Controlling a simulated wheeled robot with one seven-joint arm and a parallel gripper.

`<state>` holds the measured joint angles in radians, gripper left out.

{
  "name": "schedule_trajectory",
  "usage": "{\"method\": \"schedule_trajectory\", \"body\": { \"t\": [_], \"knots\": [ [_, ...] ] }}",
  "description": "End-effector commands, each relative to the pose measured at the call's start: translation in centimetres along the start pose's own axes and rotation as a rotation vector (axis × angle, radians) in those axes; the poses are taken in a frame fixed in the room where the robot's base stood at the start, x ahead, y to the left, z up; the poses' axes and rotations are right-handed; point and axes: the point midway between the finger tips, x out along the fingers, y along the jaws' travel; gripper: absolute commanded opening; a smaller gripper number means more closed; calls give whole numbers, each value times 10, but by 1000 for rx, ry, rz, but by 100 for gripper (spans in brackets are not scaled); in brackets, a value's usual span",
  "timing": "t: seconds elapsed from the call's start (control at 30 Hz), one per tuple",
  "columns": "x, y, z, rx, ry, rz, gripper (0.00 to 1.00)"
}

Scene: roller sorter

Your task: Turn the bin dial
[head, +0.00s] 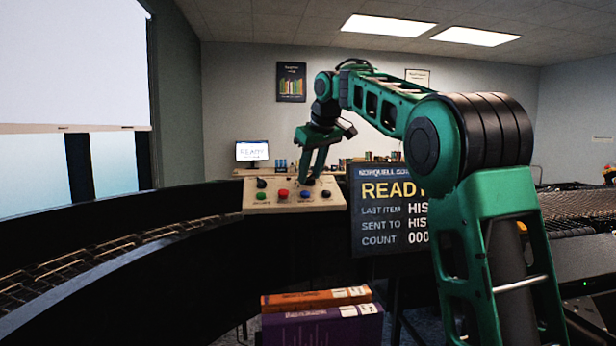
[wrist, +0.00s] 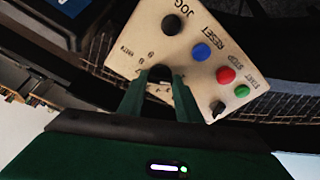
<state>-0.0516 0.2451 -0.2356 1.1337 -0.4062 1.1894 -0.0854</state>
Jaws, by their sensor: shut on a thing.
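A beige control panel (head: 291,206) stands ahead in the head view. It also fills the upper middle of the wrist view (wrist: 198,84), tilted in the picture. The bin dial (wrist: 160,71), a dark round knob ringed by small marks, sits between the fingers of my gripper (wrist: 158,78). My gripper, also in the head view (head: 309,176), points down at the panel's back right part and is shut on the dial. The fingers hide the dial's sides, and its pointer setting cannot be read.
Near the dial are a blue RESET button (wrist: 201,52), red STOP button (wrist: 226,75), green START button (wrist: 242,91), black JOG knob (wrist: 172,24) and small black switch (wrist: 217,107). A screen (head: 392,215) reading READY stands right of the panel. Books (head: 320,325) lie in front.

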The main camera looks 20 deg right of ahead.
Motion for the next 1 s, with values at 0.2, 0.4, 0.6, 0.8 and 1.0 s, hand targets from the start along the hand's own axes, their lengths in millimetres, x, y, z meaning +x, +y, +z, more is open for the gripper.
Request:
{"method": "schedule_trajectory", "body": {
  "t": [0.2,0.4,0.6,0.8,1.0],
  "knots": [
    [-3,2,-1,-14,7,1,9],
    [-3,3,-1,-14,6,1,9],
    [-2,2,0,-14,4,1,50],
    [-1,1,0,-15,2,-1,50],
    [-9,2,0,-14,1,-1,50]
  ]
}}
